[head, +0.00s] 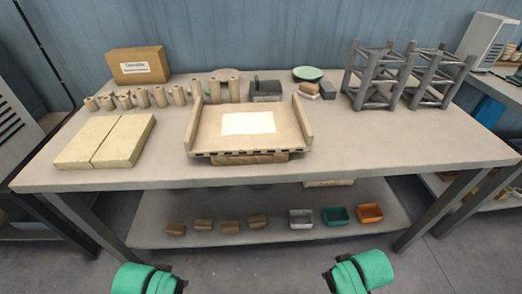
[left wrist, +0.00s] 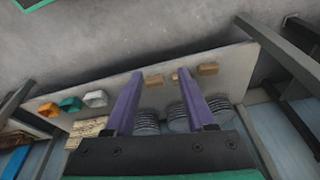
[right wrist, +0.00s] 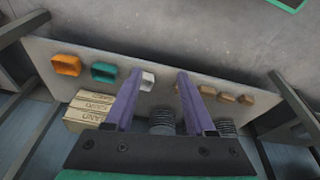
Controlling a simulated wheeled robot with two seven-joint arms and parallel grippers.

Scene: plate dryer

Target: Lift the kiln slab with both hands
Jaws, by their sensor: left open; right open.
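The kiln slab (head: 220,133) is a beige tray-like piece with raised left and right side walls and a white sheet (head: 248,123) on it. It rests on a brown wooden support near the front middle of the table. In the head view only my green arm parts show at the bottom edge, well below and apart from the slab. My left gripper (left wrist: 165,97) shows purple fingers spread apart and empty in the left wrist view. My right gripper (right wrist: 160,95) is likewise open and empty in the right wrist view. Neither wrist view shows the slab.
Two cream blocks (head: 105,141) lie left of the slab. Several tan cylinders (head: 160,96), a cardboard box (head: 138,65), a green plate (head: 308,74) and dark metal racks (head: 375,77) stand behind. The lower shelf (head: 270,215) holds small blocks and coloured bins. Table space right of the slab is clear.

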